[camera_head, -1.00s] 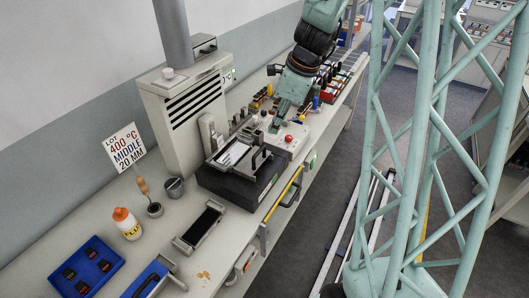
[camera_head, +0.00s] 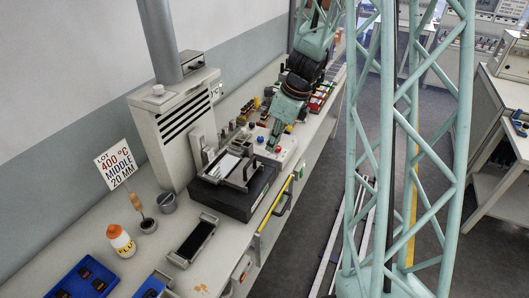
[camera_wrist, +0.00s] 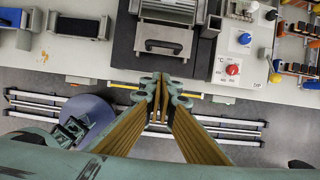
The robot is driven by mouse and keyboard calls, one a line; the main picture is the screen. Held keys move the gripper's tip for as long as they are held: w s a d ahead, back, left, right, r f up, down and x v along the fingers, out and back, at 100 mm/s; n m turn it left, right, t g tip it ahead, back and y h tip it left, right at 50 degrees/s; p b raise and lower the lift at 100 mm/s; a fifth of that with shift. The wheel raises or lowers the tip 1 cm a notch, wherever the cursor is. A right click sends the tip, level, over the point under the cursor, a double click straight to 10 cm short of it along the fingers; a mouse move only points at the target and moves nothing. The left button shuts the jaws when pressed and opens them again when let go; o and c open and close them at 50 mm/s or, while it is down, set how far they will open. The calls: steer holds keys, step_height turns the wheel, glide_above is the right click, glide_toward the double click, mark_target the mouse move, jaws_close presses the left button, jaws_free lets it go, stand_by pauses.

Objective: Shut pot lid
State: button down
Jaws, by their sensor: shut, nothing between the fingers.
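The pot (camera_head: 235,200) is a black box on the bench with a pale metal top and a dark handle frame at its right. In the wrist view, a grey plate with a dark bar handle (camera_wrist: 163,46) lies along the pot's near side. I cannot tell for sure how far the lid is open. My gripper (camera_wrist: 157,80) is shut and empty, its fingertips below that handle in the picture and apart from it. In the head view, my gripper (camera_head: 272,146) is to the right of the pot, by the control panel.
The control panel has a red knob (camera_wrist: 232,69) and a blue knob (camera_wrist: 245,38). A yellow rail (camera_head: 275,203) runs along the bench front. A flux bottle (camera_head: 121,240), a black tray (camera_head: 193,240) and a blue tray (camera_head: 84,279) stand on the left. Coloured connectors (camera_head: 320,98) fill the back.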

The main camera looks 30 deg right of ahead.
steer(key=w+a+f+b, duration=0.1)
steer(key=w+f, duration=0.1)
steer(key=f, duration=0.3)
steer(key=w+a+f+b, duration=0.1)
steer(key=w+a+f, duration=0.1)
steer(key=f, duration=0.3)
steer(key=shift+w+a, duration=0.25)
steer(key=shift+w, duration=0.6)
steer(key=shift+w, duration=0.1)
